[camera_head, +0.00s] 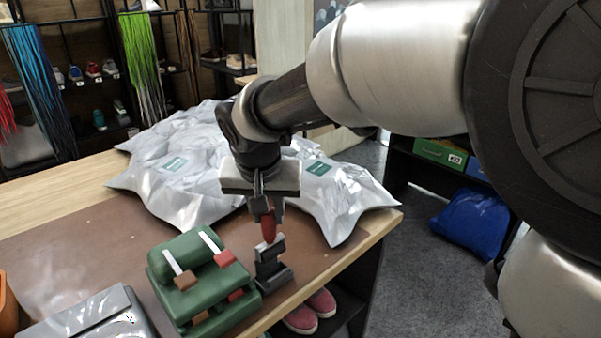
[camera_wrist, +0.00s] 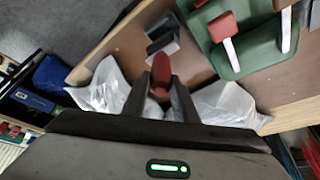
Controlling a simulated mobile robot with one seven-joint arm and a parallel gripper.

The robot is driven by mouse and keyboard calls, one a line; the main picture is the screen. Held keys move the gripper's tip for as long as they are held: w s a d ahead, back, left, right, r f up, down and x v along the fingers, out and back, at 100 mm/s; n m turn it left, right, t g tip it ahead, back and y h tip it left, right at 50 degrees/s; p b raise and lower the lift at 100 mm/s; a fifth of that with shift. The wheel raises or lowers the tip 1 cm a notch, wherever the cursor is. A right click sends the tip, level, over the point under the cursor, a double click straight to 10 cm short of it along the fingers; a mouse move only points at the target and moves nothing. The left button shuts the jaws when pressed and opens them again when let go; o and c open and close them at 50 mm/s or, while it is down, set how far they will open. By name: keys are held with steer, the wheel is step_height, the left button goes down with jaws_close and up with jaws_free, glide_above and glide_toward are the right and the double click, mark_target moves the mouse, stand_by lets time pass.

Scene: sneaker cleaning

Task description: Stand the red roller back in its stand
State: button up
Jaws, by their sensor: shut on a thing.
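My gripper (camera_head: 264,202) points down over the table and is shut on the red roller (camera_head: 268,226). The roller's red end hangs below the fingers. In the wrist view the red roller (camera_wrist: 160,70) shows between the two fingertips (camera_wrist: 161,88). The dark grey stand (camera_head: 272,274) stands upright on the brown mat beside the green rack. The roller is just above the stand's top in the head view; I cannot tell whether they touch. The stand also shows just beyond the roller in the wrist view (camera_wrist: 161,35). The roller's upper part is hidden by the fingers.
A green rack (camera_head: 190,252) with brown and red white-handled tools is close left of the stand. Silvery bags (camera_head: 180,165) lie behind. A grey case (camera_head: 85,318) is at front left. The table's right edge is close to the stand; pink shoes (camera_head: 310,312) sit below.

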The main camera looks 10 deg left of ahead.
mark_target(268, 239)
steer(key=shift+f+b, duration=1.5)
steer(key=shift+f, duration=0.6)
steer(key=shift+f+b, duration=1.25)
steer(key=shift+b, duration=0.05)
steer(key=shift+f, duration=0.25)
steer(key=shift+f+b, duration=0.25)
steer(key=shift+b, duration=0.25)
steer(key=shift+w+a+r, duration=0.1)
steer(key=shift+w+a, duration=0.15)
steer(key=o, duration=1.1)
steer(key=shift+o, duration=0.2)
